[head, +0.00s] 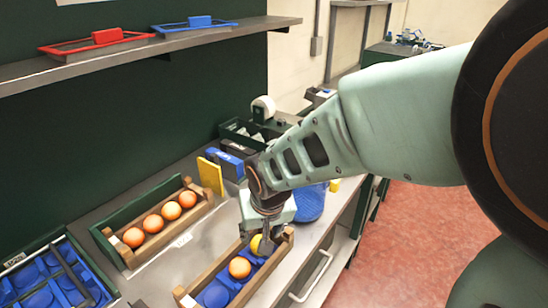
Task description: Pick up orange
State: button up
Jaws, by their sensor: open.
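Two oranges show in the near wooden rack (188,297): a plain one (240,268) and a yellower one (257,243) farther back, partly hidden by my gripper. My gripper (264,246) points down at the far end of this rack, right at the yellower orange. Its fingers are small here, and I cannot tell whether they touch the orange. Blue seats show in the rack's near part, with no fruit on them. Several more oranges (153,223) sit in a row in a second wooden rack to the left.
A green crate with blue seats (38,270) stands at the lower left. A yellow panel (210,175), a blue box (226,164) and a blue rounded object (310,203) stand near my arm. A shelf (130,57) with red and blue trays hangs above.

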jog(key=b+x, duration=0.2)
jog(key=x, duration=0.3)
jog(key=shift+f+b, duration=0.4)
jog(key=shift+r, duration=0.1)
jog(key=shift+d, duration=0.1)
jog(key=shift+c, duration=0.5)
jog(key=c, duration=0.7)
